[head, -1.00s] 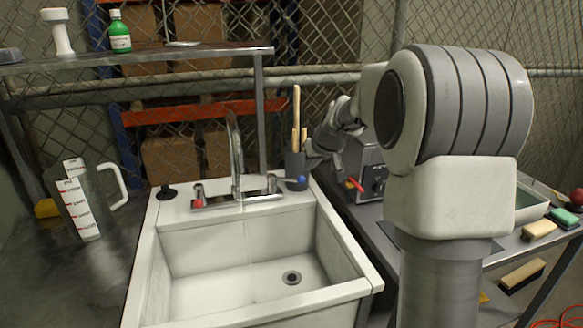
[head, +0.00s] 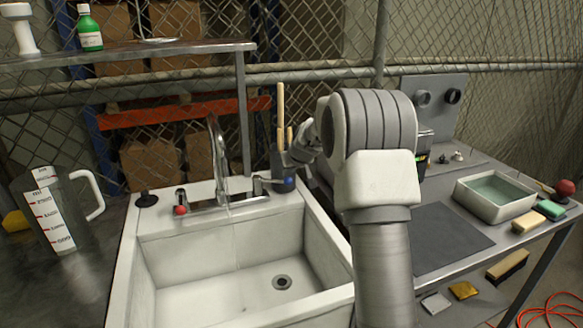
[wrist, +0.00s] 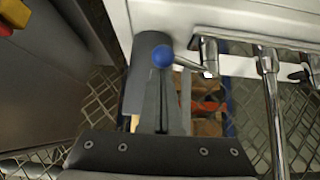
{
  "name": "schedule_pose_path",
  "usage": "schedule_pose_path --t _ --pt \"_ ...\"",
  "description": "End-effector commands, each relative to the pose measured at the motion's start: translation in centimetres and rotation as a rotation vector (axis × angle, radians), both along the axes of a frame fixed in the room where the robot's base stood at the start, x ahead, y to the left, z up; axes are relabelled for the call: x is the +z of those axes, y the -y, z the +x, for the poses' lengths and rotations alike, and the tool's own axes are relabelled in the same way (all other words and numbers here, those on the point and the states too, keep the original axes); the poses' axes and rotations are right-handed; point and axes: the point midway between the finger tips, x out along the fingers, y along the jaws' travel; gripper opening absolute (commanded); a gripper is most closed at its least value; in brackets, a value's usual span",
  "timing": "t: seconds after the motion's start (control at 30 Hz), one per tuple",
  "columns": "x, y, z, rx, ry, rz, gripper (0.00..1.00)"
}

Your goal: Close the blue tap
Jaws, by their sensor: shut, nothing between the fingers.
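The blue tap (head: 270,182) is a metal lever with a blue ball end, at the right of the sink's faucet (head: 217,160). Its lever points right, toward a dark utensil holder (head: 279,160). In the wrist view the blue ball (wrist: 163,56) is just beyond the tips of my gripper (wrist: 162,78), whose fingers are together and empty. I cannot tell whether they touch the ball. In the head view my gripper is close by the ball, partly hidden by my arm. A faint thin vertical line shows below the spout.
The red tap (head: 181,209) is left of the faucet. The white sink (head: 130,265) is empty. A measuring jug (head: 58,213) stands on the left counter. The utensil holder with wooden handles is close behind the blue ball. A water tray (head: 467,198) stands on the right table.

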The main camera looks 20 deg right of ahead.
Motion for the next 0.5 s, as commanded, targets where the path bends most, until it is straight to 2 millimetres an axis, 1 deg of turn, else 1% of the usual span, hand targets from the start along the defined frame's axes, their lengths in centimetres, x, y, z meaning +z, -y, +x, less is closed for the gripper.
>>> schedule_pose_path --t 0.07,0.2,0.5 --pt "-0.64 0.00 0.53 0.000 -0.001 0.000 0.00" --pt "-1.07 0.00 1.03 0.000 0.001 0.000 0.00" --pt "-1.17 0.00 1.09 0.000 0.000 0.000 0.00"
